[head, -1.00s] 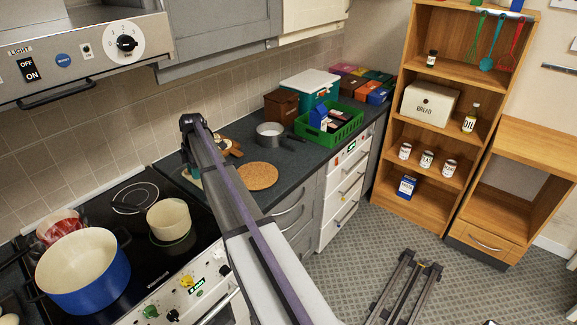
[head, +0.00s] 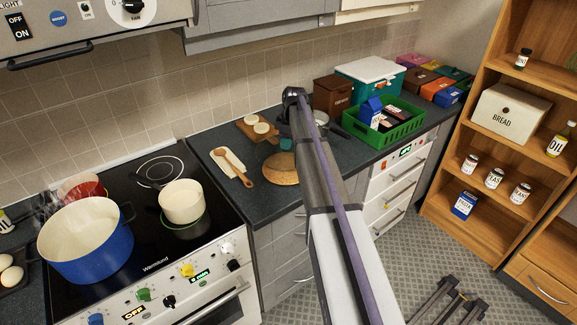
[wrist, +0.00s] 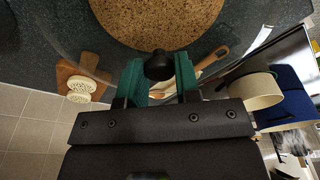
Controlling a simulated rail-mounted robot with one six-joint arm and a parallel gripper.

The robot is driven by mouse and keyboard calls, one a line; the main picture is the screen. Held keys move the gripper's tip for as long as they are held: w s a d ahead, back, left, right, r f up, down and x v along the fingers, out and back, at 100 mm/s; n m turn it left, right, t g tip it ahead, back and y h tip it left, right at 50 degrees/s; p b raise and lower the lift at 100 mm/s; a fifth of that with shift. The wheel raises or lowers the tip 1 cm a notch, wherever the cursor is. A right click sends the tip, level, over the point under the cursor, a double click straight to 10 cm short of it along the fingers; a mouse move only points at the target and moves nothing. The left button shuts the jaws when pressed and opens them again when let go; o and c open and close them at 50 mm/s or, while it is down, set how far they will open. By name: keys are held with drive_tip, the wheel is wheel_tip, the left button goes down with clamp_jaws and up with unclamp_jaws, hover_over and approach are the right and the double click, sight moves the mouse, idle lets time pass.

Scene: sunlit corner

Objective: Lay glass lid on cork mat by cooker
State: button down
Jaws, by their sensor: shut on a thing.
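My gripper (head: 287,144) is over the worktop at the back edge of the cork mat (head: 281,170), as the head view shows. In the wrist view the teal fingers of my gripper (wrist: 159,72) are shut on the black knob of the glass lid (wrist: 158,64). The clear glass is hard to make out, and its height above the worktop cannot be told. The cork mat (wrist: 155,18) shows bare-looking at the top of the wrist view, beyond the knob. The cooker (head: 150,215) is left of the mat.
A wooden spoon on a pale rest (head: 234,168) lies between mat and cooker. A board with pale round slices (head: 250,126) is behind. A grey pan (head: 283,127) is partly hidden by my arm. A green crate (head: 385,130) stands right. A cream pot (head: 181,202) and blue pot (head: 88,250) are on the hob.

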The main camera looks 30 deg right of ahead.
sight(287, 155)
wheel_tip(287, 155, down, 7)
drive_tip(key=b, duration=0.5)
drive_tip(key=shift+f, duration=0.1)
drive_tip(key=shift+r, duration=0.25)
drive_tip(key=shift+f, duration=0.15)
drive_tip(key=c, duration=0.8)
unclamp_jaws()
